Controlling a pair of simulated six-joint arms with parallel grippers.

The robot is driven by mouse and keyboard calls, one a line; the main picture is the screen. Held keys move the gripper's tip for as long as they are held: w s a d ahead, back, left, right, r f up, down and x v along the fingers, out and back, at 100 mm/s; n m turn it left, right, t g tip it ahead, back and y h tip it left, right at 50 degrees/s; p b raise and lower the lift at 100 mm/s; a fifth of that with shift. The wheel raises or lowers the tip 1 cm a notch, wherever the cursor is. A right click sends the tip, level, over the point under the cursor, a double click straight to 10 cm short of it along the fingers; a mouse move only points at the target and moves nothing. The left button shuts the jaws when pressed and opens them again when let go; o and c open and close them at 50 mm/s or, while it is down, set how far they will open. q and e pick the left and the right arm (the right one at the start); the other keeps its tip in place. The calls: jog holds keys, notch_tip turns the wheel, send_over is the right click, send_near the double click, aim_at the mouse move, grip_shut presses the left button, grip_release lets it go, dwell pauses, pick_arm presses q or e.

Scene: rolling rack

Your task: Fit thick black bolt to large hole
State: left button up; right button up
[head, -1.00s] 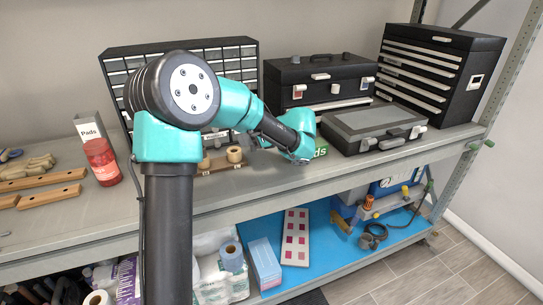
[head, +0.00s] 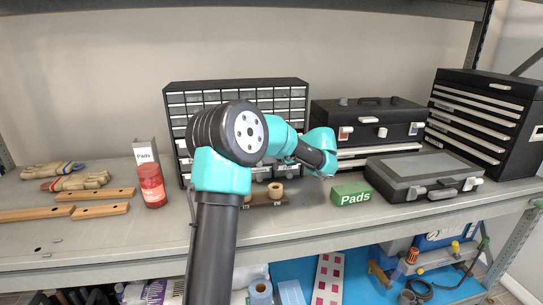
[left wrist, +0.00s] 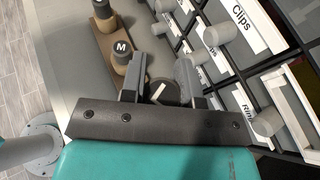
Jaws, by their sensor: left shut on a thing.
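In the left wrist view my left gripper (left wrist: 158,82) is shut on a dark round thing with a white mark (left wrist: 160,94), probably the thick black bolt, seen end-on. A brown wooden board (left wrist: 112,38) lies beyond the fingers to the left, with tan-and-black round pieces on it, one marked M (left wrist: 122,49). The board also shows in the head view (head: 264,201), partly behind my arm. I cannot make out the large hole.
A drawer cabinet (head: 290,93) stands behind the board. The front shelf strip is clear.

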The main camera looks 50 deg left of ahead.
pick_arm(q)
send_over(272, 187)
jog(key=shift+s+f, duration=0.15)
jog(key=shift+f, duration=1.2)
jog(key=shift+s+f, duration=0.15)
jog(key=shift+f, duration=1.15)
jog(key=shift+f, duration=2.5)
jog(key=o, duration=1)
jog(key=shift+o, duration=0.2)
jog(key=shift+d, duration=0.15)
jog(key=v, duration=1.7)
jog(key=shift+w+d, duration=0.1)
